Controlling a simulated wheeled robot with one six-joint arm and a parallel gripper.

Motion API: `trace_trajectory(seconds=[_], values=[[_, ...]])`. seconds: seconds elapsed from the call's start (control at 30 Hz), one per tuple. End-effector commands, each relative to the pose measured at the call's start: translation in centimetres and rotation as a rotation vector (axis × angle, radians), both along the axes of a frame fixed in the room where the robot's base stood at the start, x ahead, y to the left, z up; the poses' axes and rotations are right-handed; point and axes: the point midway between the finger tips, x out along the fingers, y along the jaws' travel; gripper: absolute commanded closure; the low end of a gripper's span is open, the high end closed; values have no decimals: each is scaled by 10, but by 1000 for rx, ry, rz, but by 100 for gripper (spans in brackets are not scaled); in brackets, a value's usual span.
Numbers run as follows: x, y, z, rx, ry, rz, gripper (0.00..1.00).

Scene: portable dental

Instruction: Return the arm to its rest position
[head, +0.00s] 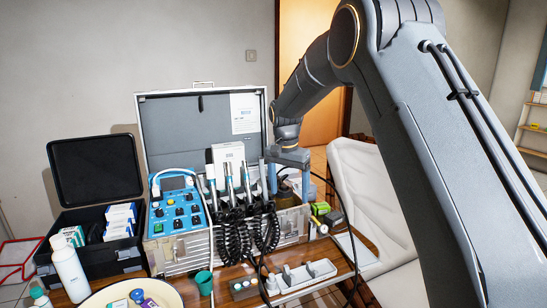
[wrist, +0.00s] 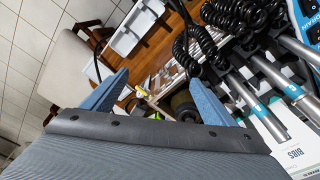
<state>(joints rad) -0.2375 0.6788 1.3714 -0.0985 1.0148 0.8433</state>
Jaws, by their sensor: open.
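My arm reaches from the right side of the head view to the open dental case. My gripper (head: 287,182) points down over the right end of the case, beside the row of handpieces (head: 230,182). Its two blue fingers are spread apart, and they also show in the wrist view (wrist: 157,95). A dark round container (wrist: 182,103) shows between and beyond the fingers in the wrist view. No object is clearly held, and I cannot tell whether a finger touches the container. The gripper hides part of the case's right end.
The case's raised lid (head: 180,128) stands behind the gripper. Black coiled cords (head: 240,230) hang in front, left of it. A blue control unit (head: 177,210), a black box (head: 98,170) and a white bottle (head: 69,268) stand left. A white chair (head: 368,190) is close on the right.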

Motion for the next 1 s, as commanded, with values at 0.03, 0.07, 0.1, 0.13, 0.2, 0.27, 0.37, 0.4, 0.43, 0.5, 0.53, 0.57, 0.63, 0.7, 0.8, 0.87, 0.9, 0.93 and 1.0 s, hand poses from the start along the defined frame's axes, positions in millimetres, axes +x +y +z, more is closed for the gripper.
trace_trajectory(seconds=[0.03,0.07,0.1,0.13,0.2,0.27,0.37,0.4,0.43,0.5,0.53,0.57,0.63,0.7,0.8,0.87,0.9,0.93,1.0], values=[[-5,-4,2,2,-1,10,20],[-8,-6,1,2,0,16,20],[-12,-9,1,2,1,26,20],[-16,-12,1,2,3,34,20],[-25,-19,-1,4,5,54,20],[-34,-26,-2,5,7,75,20],[-53,-38,-4,7,11,112,20],[-62,-44,-5,8,12,129,20],[-70,-49,-6,9,13,143,20],[-92,-61,-9,10,16,181,20],[-103,-67,-11,11,17,199,20],[-115,-73,-13,12,17,218,20],[-148,-88,-18,14,21,272,20],[-184,-102,-24,15,20,324,20],[-238,-119,-34,15,21,400,20],[-268,-128,-41,15,20,439,20],[-286,-132,-45,14,20,463,20],[-299,-135,-48,14,20,479,20],[-325,-140,-54,13,21,512,20]])
